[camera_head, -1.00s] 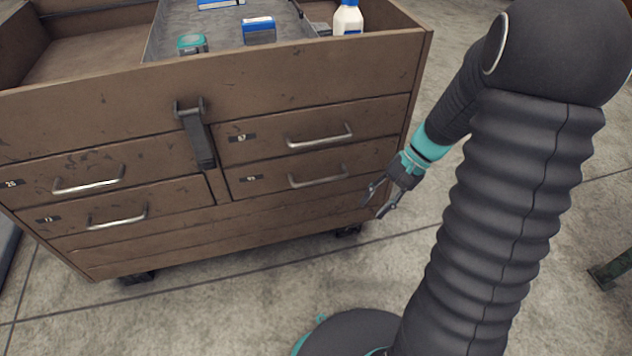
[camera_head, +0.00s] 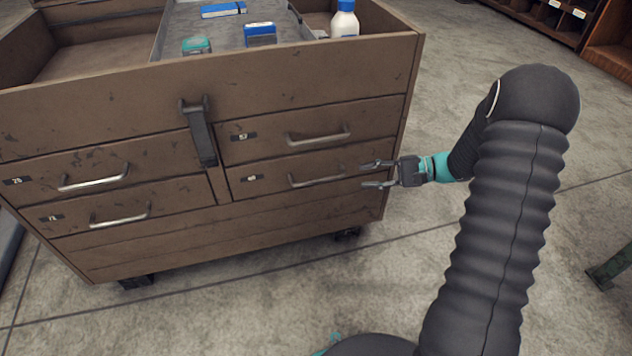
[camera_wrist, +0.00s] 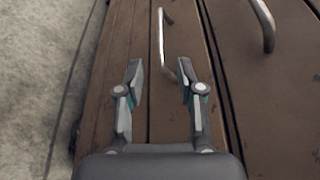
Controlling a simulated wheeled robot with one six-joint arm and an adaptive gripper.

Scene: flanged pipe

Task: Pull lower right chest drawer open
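The brown chest (camera_head: 290,85) has two drawers on its right side. The lower right drawer (camera_head: 270,184) looks closed, with a silver bar handle (camera_head: 318,181). My gripper (camera_head: 366,174) is open and empty, just right of this handle, with its fingers pointing left toward it. In the wrist view the open fingers (camera_wrist: 160,78) lie at either side of the line of the handle (camera_wrist: 161,40). The handle's near end shows just beyond and between the fingertips; I see no contact.
The upper right drawer handle (camera_head: 318,137) sits close above; it also shows in the wrist view (camera_wrist: 263,22). A latch (camera_head: 200,133) hangs left of the right drawers. A white bottle (camera_head: 344,20) stands in the chest's open top. The floor (camera_head: 300,290) in front is clear.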

